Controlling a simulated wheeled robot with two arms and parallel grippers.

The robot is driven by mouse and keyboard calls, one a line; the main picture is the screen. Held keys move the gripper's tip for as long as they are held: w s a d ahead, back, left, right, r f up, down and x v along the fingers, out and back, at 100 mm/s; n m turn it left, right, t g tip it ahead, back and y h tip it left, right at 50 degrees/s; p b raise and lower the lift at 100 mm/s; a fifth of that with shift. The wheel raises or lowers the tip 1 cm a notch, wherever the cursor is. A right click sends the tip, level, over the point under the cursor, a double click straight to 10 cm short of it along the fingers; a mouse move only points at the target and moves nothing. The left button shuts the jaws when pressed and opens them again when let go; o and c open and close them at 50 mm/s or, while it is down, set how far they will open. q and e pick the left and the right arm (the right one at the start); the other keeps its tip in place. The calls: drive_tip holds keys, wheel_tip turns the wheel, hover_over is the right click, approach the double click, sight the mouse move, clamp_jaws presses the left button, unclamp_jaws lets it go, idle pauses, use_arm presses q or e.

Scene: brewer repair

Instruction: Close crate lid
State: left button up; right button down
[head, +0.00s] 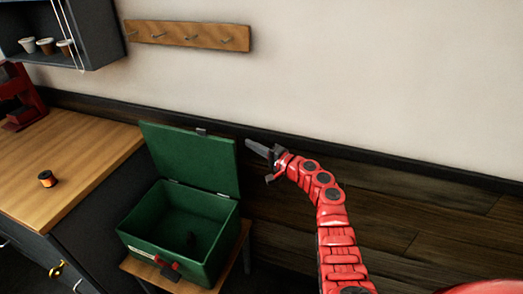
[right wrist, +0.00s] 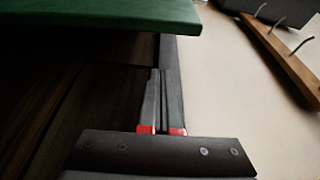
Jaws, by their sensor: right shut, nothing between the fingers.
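The green crate (head: 205,264) sits on a small wooden stand, with its lid (head: 190,160) standing open and upright at the back. In the right wrist view the gripper's fingers (right wrist: 158,72) are together and empty, and the lid's green edge (right wrist: 100,18) crosses the top left. My left gripper is not in view.
A wooden counter (head: 80,150) with a small dark-and-orange item (head: 47,178) stands left of the crate. A hook rail (head: 188,35) is on the wall above, and a shelf with cups (head: 46,45) is upper left. The wall right of the lid is bare.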

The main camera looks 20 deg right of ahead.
drive_tip(key=a+p, duration=0.1)
drive_tip(key=a, duration=0.1)
drive_tip(key=a+p, duration=0.1)
drive_tip(key=a, duration=0.1)
drive_tip(key=shift+s+a+f+p, duration=0.2)
drive_tip(key=shift+p, duration=0.15)
idle(0.3)
drive_tip(key=shift+a, duration=0.1)
